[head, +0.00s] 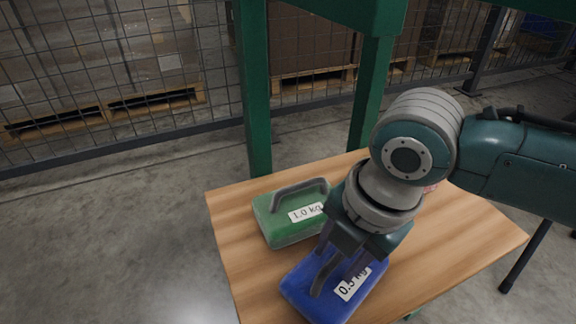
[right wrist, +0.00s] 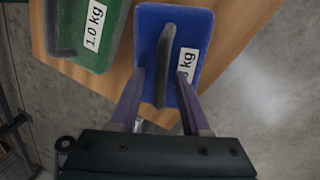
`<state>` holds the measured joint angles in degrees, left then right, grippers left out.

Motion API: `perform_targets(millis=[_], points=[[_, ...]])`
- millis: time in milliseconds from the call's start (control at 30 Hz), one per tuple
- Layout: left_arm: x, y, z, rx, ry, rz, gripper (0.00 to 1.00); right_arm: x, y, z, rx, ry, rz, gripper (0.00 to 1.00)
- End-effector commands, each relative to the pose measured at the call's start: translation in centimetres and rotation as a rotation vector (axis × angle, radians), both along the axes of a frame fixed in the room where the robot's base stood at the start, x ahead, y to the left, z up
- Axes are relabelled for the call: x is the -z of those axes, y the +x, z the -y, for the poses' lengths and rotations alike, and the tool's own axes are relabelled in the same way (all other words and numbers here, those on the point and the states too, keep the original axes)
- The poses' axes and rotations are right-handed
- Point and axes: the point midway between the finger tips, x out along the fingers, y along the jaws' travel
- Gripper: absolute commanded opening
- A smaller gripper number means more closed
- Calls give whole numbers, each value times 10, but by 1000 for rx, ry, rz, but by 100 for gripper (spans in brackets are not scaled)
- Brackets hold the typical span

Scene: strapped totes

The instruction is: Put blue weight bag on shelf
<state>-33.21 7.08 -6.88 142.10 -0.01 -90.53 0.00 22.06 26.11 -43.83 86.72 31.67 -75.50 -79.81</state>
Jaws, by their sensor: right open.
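The blue weight bag (head: 318,292) lies on the wooden table near its front edge, with a white 0.5 kg label and a grey handle on top. It also shows in the right wrist view (right wrist: 191,31). My right gripper (head: 335,283) is above the blue bag, pointing down. Its fingers (right wrist: 166,80) are open, one on each side of the handle in the right wrist view; I cannot tell whether they touch it. My left gripper is not in view. No shelf surface can be clearly made out.
A green weight bag (head: 275,227) labelled 1.0 kg lies just left of the blue bag on the wooden table (head: 452,247). Something red and white is partly hidden behind my right wrist. A green frame (head: 257,100) stands behind the table, with a wire fence (head: 110,75) beyond.

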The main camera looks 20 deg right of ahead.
Motion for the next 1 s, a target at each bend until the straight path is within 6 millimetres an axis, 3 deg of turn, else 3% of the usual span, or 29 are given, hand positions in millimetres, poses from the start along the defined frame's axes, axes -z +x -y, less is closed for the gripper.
perform_targets(millis=[433, 600, 767, 867, 1000], points=[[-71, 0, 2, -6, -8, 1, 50, -95, -16, 8, -1, 0, 0, 47], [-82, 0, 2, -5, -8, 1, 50, -113, -20, 10, -1, 0, -1, 47], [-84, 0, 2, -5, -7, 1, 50, -117, -29, -1, 54, 35, -3, 47], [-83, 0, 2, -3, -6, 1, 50, -118, -47, -23, 213, 119, -10, 47], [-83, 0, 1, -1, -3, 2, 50, -131, -80, -42, 691, 292, -33, 47]])
